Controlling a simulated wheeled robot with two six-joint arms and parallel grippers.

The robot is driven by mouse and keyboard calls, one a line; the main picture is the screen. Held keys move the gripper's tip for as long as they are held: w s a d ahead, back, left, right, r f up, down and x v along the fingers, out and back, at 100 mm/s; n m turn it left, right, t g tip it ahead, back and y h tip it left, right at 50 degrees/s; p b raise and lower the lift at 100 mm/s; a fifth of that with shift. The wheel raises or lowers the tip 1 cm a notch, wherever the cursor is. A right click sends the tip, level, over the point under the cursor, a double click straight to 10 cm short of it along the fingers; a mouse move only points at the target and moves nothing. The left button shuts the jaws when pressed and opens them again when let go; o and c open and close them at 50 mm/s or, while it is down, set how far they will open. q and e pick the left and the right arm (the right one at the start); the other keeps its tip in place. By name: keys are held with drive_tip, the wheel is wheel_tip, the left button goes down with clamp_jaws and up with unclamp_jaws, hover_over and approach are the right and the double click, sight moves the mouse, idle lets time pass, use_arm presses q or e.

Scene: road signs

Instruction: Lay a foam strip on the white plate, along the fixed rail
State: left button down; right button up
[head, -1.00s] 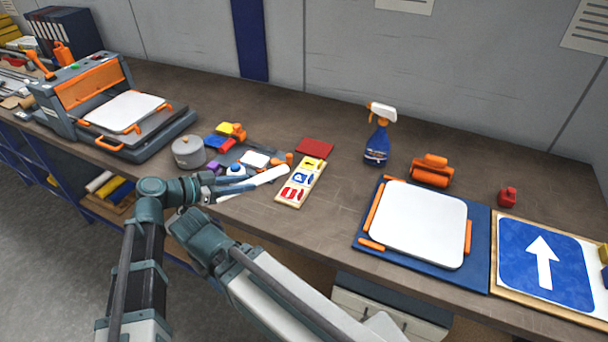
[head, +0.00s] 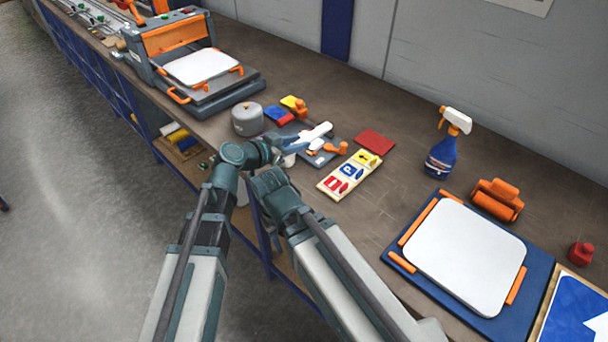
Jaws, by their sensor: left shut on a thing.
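My left gripper (head: 292,143) is over the tool mat and shut on a pale strip (head: 318,132), which looks like the white foam strip. The fingertips are small and partly merge with the items behind. The white plate (head: 466,256) lies flat on a blue base at the right, well away from the gripper. A long orange rail (head: 418,222) runs along the plate's left edge. Shorter orange pieces sit at its lower left (head: 402,262) and right (head: 516,286). My right gripper's jaws do not show.
A spray bottle (head: 448,143) and an orange roller (head: 497,200) stand behind the plate. A sign board (head: 352,175), a red pad (head: 375,142) and a grey pot (head: 247,119) are near the gripper. A press (head: 180,45) stands at the back left. Bench between sign board and plate is clear.

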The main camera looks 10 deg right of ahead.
use_arm(q)
drive_tip(key=b, duration=0.6)
hover_over(297, 179)
drive_tip(key=shift+f, duration=3.15)
drive_tip(key=shift+f+b, duration=0.1)
drive_tip(key=shift+b, duration=0.2)
wheel_tip(297, 179, down, 4)
drive_tip(key=b, duration=0.3)
drive_tip(key=shift+r, duration=0.25)
drive_tip(key=shift+f+b, duration=0.55)
drive_tip(key=shift+b, duration=0.25)
drive_tip(key=shift+f, duration=0.1)
drive_tip(key=c, duration=0.6)
unclamp_jaws()
